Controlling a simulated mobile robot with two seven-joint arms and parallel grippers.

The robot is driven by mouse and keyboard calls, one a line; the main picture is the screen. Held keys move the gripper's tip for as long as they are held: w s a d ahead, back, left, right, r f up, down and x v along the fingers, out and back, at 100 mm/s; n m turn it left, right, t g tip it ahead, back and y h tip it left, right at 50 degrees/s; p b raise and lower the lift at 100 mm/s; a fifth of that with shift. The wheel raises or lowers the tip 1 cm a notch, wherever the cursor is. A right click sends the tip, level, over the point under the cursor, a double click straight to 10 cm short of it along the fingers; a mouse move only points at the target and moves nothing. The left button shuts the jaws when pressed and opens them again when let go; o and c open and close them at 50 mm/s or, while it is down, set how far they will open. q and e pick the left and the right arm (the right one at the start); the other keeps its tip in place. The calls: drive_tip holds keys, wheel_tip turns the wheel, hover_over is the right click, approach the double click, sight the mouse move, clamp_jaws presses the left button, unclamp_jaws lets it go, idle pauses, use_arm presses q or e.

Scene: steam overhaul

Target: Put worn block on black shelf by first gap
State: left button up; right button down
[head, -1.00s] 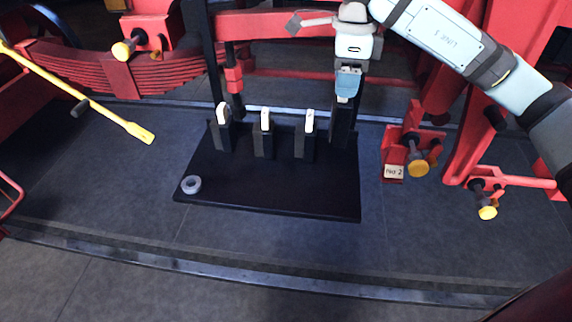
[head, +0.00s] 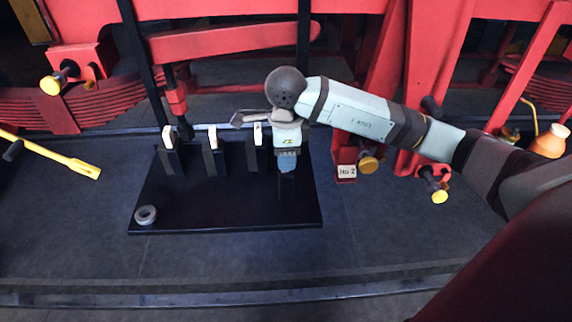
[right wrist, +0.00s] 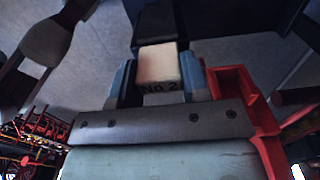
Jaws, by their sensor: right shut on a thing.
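A cream block (right wrist: 158,62) sits between the fingers of my right gripper (right wrist: 156,75) in the right wrist view. "No 2" reads along its near edge; I cannot tell whether the wording is on the block. In the head view my right gripper (head: 287,163) points down over the back right of a low black platform (head: 230,208), where the block is mostly hidden. I cannot tell whether it touches the platform. Several dark upright posts stand along the platform's back, three with cream tops, such as the left one (head: 170,160). My left gripper is not in view.
A grey ring (head: 146,215) lies on the platform's front left corner. A red bracket with a "No 2" plate (head: 346,171) and yellow-ended knobs stand to the right. A yellow bar (head: 70,161) is at left. Red frame parts rise behind.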

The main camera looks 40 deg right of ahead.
sight(286, 175)
drive_tip(key=shift+f, duration=1.85)
drive_tip(key=shift+f, duration=0.15)
drive_tip(key=c, duration=0.6)
unclamp_jaws()
